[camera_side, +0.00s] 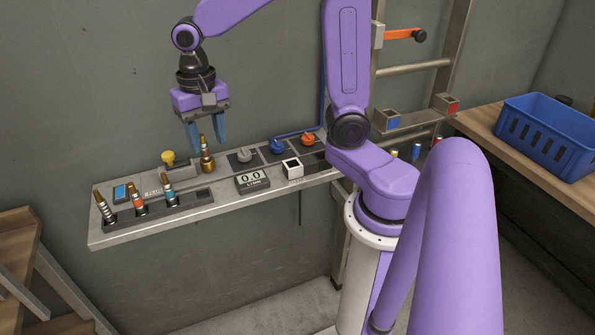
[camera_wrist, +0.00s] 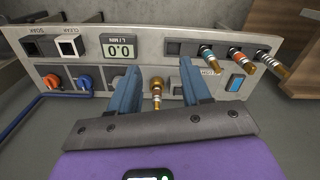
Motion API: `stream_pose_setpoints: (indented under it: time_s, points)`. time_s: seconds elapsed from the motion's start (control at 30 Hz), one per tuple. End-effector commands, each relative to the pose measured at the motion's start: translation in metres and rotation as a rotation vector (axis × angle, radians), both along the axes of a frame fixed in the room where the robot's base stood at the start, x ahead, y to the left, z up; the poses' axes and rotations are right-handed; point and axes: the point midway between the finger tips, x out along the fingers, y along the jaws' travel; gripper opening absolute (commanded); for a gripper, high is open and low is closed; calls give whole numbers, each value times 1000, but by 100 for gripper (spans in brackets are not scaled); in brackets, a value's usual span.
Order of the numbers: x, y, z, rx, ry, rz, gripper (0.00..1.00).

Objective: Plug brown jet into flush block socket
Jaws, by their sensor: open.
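A brown-and-gold jet with a pale band (camera_side: 205,147) stands upright in a round brass socket (camera_side: 208,166) at the right end of a low grey block (camera_side: 184,169), which looks like the flush block. In the wrist view the jet (camera_wrist: 156,97) points toward the camera, between my fingers. My gripper (camera_side: 206,138) is open, its two blue fingers on either side of the jet's upper part with visible gaps. In the wrist view my gripper (camera_wrist: 158,85) is also spread. How deep the jet sits in the socket cannot be told.
A dark rack (camera_side: 188,202) at the bench front holds several jets with white, orange and teal bands. A yellow knob (camera_side: 168,158) stands left of the jet. The display (camera_side: 252,179) reads 0.0. Grey, blue (camera_side: 277,146) and orange knobs lie right.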

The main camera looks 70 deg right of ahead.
Motion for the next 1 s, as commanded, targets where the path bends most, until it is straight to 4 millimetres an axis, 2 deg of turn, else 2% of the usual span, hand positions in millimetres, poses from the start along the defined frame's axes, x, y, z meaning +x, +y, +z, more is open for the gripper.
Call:
stream_pose_setpoints:
  time_s: [0.03, 0.13, 0.3, 0.6, 0.8, 1.0]
  points:
    - [-15, 7, 0, 0, -2, 113, 48]
    - [-43, 18, -3, 0, -6, 346, 48]
    - [-93, 28, -8, 0, -12, 740, 48]
    - [-173, 24, -20, -1, -23, 1386, 48]
    - [-199, 18, -25, -2, -28, 1611, 48]
    - [-203, 17, -26, -2, -28, 1653, 48]
